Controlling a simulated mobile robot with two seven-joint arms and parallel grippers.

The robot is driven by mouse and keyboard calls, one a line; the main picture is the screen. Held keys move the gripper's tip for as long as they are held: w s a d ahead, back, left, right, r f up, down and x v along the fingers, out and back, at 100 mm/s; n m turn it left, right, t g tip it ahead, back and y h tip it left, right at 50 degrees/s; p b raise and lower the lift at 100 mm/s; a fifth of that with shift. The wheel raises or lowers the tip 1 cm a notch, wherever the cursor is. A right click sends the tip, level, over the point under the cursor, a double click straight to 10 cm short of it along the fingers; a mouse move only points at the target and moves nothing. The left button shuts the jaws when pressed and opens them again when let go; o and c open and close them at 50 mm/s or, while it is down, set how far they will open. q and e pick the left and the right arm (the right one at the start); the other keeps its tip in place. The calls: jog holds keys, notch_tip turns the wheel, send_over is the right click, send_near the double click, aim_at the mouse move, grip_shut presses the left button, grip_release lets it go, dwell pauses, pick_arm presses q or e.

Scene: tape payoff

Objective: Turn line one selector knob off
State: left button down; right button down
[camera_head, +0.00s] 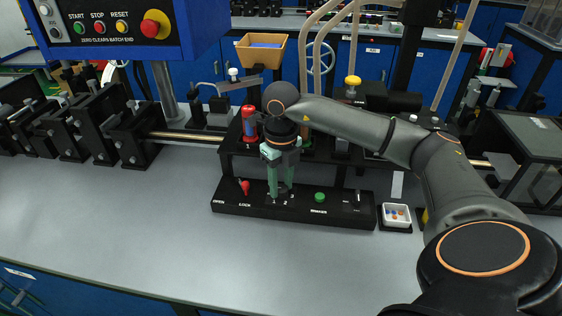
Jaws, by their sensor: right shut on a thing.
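A long black control panel (300,212) lies on the grey bench, with small white labels, one reading LOCK. My right gripper (279,190) reaches down from above with its green fingers at the panel, left of its middle. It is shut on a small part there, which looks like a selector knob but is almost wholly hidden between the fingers. The way this knob points cannot be seen. My left gripper is not in view.
A red-topped lever (244,187) stands left of the fingers and a green button (320,197) to their right. A small white tray (396,217) sits at the panel's right end. The bench front (150,235) is clear. A blue button box (115,32) hangs upper left.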

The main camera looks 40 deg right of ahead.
aim_at(281, 188)
jog(key=shift+m, duration=0.3)
dwell(0.4)
jog(key=c, duration=0.5)
grip_release()
notch_tip(281, 188, up, 13)
jog(key=p, duration=0.1)
jog(key=shift+f+p, duration=0.15)
jog(key=shift+p, duration=0.25)
jog(key=shift+s+f, duration=0.1)
